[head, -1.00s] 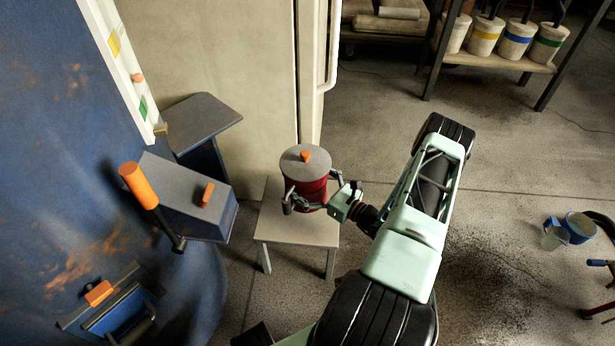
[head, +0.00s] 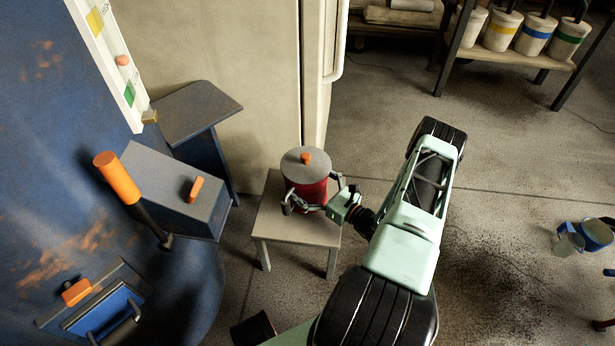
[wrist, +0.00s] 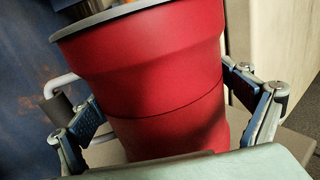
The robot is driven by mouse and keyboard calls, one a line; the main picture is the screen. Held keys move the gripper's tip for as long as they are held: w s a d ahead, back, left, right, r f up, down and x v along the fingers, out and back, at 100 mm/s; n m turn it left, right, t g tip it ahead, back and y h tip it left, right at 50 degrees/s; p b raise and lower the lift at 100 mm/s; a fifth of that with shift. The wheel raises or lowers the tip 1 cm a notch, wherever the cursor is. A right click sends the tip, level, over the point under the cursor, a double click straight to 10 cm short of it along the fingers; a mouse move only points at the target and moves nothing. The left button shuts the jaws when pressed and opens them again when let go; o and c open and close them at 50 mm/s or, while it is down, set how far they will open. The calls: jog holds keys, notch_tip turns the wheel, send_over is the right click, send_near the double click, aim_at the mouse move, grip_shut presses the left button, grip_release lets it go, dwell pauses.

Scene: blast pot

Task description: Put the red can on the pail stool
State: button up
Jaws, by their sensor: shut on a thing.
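The red can (head: 309,191) has a grey lid with an orange knob. In the head view it is upright, over the top of a small grey stool (head: 272,222) beside the cream cabinet. I cannot tell whether the can's base touches the stool top. My gripper (head: 314,199) is shut on the can, with one finger on each side. In the wrist view the red can (wrist: 150,80) fills the middle between the two fingers, and its base is hidden by the gripper body.
A blue box with an orange handle (head: 177,196) and a grey shelf plate (head: 196,110) are left of the stool. A cream cabinet (head: 225,60) stands behind. A rack with several banded pails (head: 535,38) is at the back right. A blue-handled pail (head: 596,233) is on the right floor.

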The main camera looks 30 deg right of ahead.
aim_at(322, 191)
jog(key=shift+w, duration=0.1)
dwell(0.3)
jog(key=o, duration=1.7)
jog(key=shift+f, duration=0.1)
jog(key=shift+o, duration=0.2)
jog(key=p+v, duration=0.3)
jog(key=v, duration=0.9)
